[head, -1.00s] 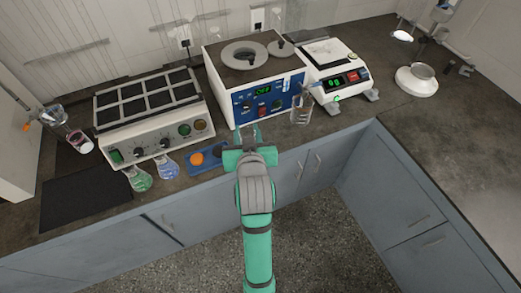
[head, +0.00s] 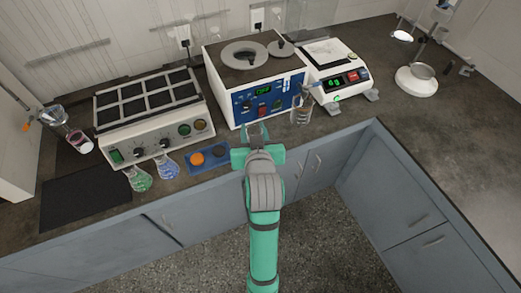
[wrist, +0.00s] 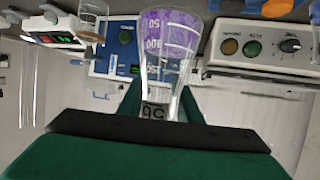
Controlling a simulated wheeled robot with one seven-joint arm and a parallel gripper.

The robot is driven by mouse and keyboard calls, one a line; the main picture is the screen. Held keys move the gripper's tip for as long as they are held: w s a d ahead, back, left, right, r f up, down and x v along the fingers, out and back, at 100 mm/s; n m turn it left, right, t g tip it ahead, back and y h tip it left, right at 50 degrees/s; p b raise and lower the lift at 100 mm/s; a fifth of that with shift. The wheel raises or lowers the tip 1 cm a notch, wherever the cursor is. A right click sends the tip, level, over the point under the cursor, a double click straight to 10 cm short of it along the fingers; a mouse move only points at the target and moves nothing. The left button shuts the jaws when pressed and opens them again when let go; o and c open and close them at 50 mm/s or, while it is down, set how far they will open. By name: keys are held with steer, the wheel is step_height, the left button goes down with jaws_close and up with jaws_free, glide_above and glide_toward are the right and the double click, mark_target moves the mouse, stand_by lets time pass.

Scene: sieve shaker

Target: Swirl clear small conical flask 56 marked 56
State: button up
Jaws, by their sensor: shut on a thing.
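In the head view my gripper (head: 255,132) is over the bench's front edge, before the blue-fronted machine. The flask is too faint to make out clearly there.
A beaker with a rod (head: 302,112) stands close to the right. A blue tray (head: 222,164) with round caps, a blue flask (head: 167,168) and a green flask (head: 139,181) stand left. The blue-fronted machine (head: 275,110) is behind. A dark mat (head: 85,197) lies far left.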

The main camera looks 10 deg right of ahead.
steer(key=shift+w+a, duration=0.15)
steer(key=shift+a, duration=0.1)
steer(key=shift+s+d, duration=0.8)
steer(key=shift+d, duration=0.1)
steer(key=shift+w+a, duration=0.75)
steer(key=shift+a, duration=0.35)
steer(key=shift+s+d, duration=0.85)
steer(key=shift+d, duration=0.05)
steer(key=shift+w+a, duration=0.85)
steer(key=shift+a, duration=0.05)
steer(key=shift+s+d, duration=0.85)
steer(key=shift+d, duration=0.05)
steer(key=shift+w+a, duration=0.85)
steer(key=shift+s+a, duration=0.35)
steer(key=shift+a, duration=0.3)
steer(key=shift+s+a, duration=0.3)
steer(key=shift+a, duration=0.3)
steer(key=shift+s+d, duration=0.2)
steer(key=shift+d, duration=1.85)
steer(key=shift+w+a, duration=0.75)
steer(key=shift+a, duration=0.35)
steer(key=shift+s+d, duration=0.75)
steer(key=shift+d, duration=0.15)
